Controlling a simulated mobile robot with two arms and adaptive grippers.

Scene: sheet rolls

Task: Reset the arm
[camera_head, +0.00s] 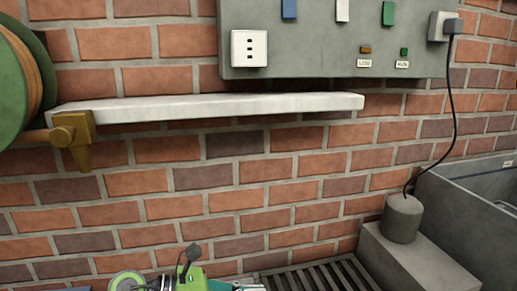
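Neither of my grippers can be made out in the head view. A green, teal and grey mechanism (190,277) with a small dark part on top shows at the bottom edge. It is cut off by the frame, and I cannot tell whether it is part of my arm. No fingertips are visible on it.
A brick wall (240,195) carries a white shelf (220,106) and a grey panel (310,40). A green reel (12,80) is at the left. A dark grating (320,276), a grey cylinder (402,218) on a block, and a grey basin (470,200) are lower right.

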